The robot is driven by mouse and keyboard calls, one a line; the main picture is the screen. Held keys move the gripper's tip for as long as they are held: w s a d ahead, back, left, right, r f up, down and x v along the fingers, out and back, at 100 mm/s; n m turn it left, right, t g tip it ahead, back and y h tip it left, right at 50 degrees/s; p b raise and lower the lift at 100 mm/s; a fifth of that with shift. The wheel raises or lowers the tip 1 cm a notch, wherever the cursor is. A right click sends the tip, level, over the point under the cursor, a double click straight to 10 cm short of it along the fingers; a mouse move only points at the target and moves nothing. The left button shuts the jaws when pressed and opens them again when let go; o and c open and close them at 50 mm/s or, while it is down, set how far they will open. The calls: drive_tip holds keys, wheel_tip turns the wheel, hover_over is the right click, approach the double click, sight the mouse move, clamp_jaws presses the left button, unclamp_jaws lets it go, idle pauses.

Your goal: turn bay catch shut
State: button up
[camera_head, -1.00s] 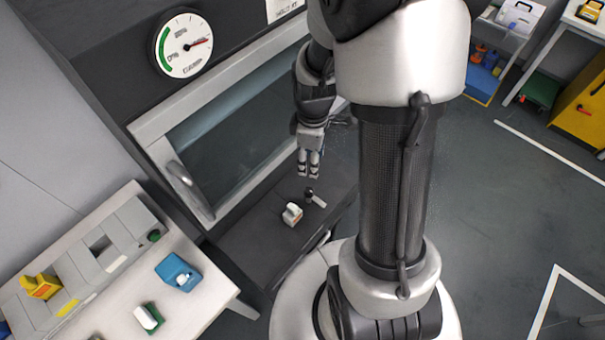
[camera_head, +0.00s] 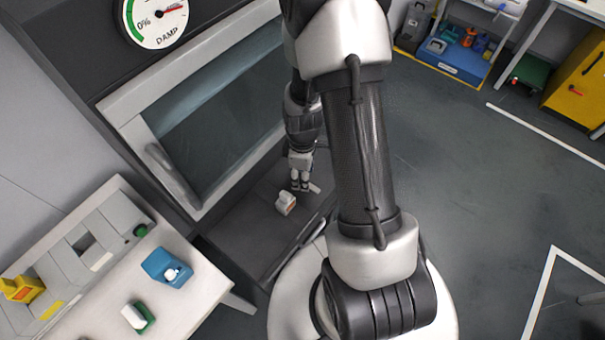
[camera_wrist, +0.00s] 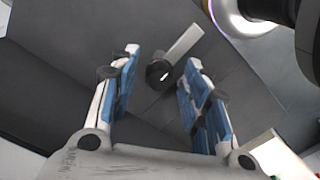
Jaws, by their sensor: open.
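The bay catch shows in the wrist view as a dark round knob (camera_wrist: 158,74) with a pale flat lever (camera_wrist: 184,44) pointing up and to the right. It sits on the dark ledge (camera_head: 240,235) in front of the glass-fronted bay; in the head view only the lever's end (camera_head: 315,188) shows beside my fingers. My gripper (camera_head: 300,188) is open and points down over the catch. In the wrist view the knob lies between the two blue-padded fingers (camera_wrist: 163,62), near their tips, with nothing gripped. I cannot tell whether the fingers touch it.
A white table (camera_head: 205,315) with a blue item (camera_head: 166,268) stands at left. Open floor lies right.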

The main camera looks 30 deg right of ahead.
clamp_jaws()
idle(0.5)
drive_tip(key=shift+m, duration=0.3)
drive_tip(key=m, duration=1.3)
drive_tip(key=shift+a, duration=0.1)
drive_tip(key=shift+m+b, duration=0.3)
drive_tip(key=shift+m, duration=1.8)
